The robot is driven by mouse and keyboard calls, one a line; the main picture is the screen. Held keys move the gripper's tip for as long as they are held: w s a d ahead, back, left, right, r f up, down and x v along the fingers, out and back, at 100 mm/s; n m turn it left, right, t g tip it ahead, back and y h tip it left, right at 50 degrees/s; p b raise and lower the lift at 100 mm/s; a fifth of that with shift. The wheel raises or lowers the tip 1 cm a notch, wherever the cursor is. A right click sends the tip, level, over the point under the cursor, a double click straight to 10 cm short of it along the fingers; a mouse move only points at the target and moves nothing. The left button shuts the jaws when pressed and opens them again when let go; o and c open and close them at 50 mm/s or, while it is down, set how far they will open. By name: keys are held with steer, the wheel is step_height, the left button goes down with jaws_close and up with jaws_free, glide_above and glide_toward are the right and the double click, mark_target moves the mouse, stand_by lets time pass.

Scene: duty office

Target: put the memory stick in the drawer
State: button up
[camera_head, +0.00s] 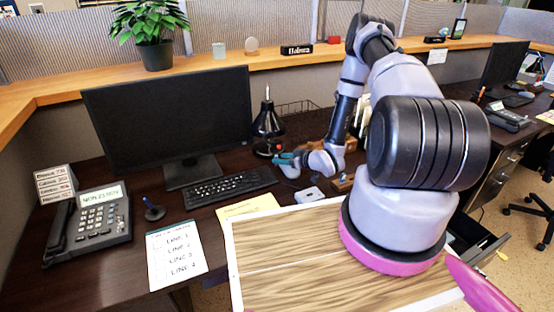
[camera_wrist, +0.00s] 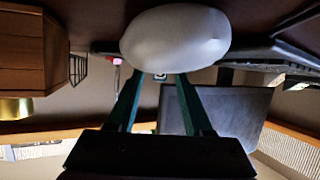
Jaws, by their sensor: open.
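I cannot clearly make out the memory stick in either view. My gripper (camera_head: 286,158) is open, its teal fingers reaching left over the desk near the black lamp; it also shows in the wrist view (camera_wrist: 161,78). A white rounded object (camera_wrist: 174,38) lies just beyond the fingertips in the wrist view, close to them; I cannot tell whether it touches. A small pale and dark detail shows between the fingertips, too small to name. An open drawer (camera_head: 480,248) shows under the desk at the lower right, partly hidden by my arm.
The black lamp (camera_head: 267,127), keyboard (camera_head: 232,188) and monitor (camera_head: 170,115) stand left of my gripper. A small white device (camera_head: 309,195) lies in front. A desk phone (camera_head: 92,225), line list (camera_head: 176,255) and yellow paper (camera_head: 248,207) lie farther left. A chair (camera_head: 535,215) stands right.

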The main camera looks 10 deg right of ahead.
steer(key=v, duration=0.8)
steer(key=shift+s+d+r, duration=0.1)
steer(key=shift+s, duration=0.15)
